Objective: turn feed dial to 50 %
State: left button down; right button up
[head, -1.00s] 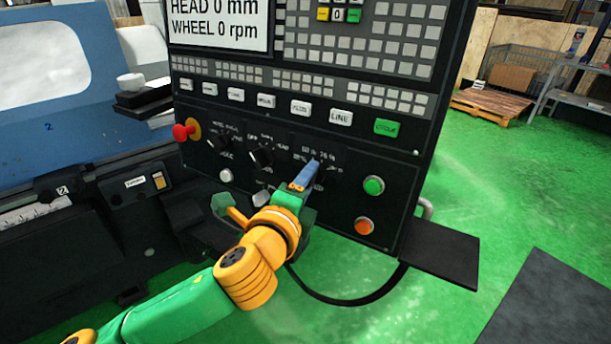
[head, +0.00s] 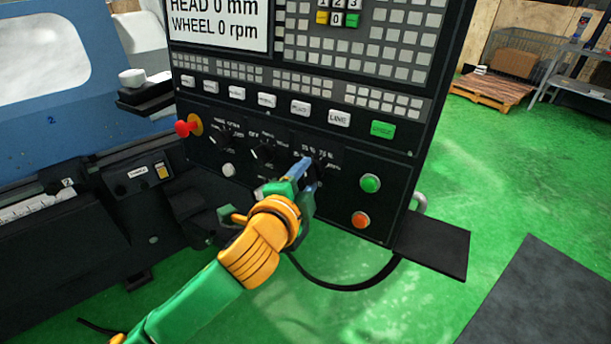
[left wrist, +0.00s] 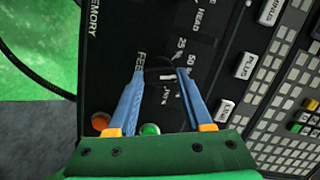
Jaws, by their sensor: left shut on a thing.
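The black feed dial (head: 318,168) sits on the lower part of the control panel, beneath a printed percent scale, in the head view. My left gripper (head: 307,168) is at this dial, with its blue fingers against it. In the left wrist view the two blue fingertips (left wrist: 160,71) lie on either side of the dark dial (left wrist: 158,64), and the gripper is shut on it. The FEED lettering is by one fingertip and marks such as 25 and 50 are by the other. The dial's setting is too small and dark to read. My right gripper is out of view.
A green button (head: 370,183) and an orange button (head: 361,220) are right of the dial. Two black selector knobs and a red emergency stop (head: 186,128) are to its left. A dark shelf (head: 435,245) juts out at the panel's lower right. Green floor is open beyond.

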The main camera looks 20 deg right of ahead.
pick_arm(q)
jog(key=shift+r, duration=0.1)
jog(key=c, duration=0.5)
grip_release()
jog(key=shift+o, duration=0.9)
jog(key=shift+w+d, duration=0.1)
jog(key=shift+d, duration=0.05)
jog(key=b+v, duration=0.1)
jog(key=v, duration=0.6)
jog(key=shift+b, duration=0.4)
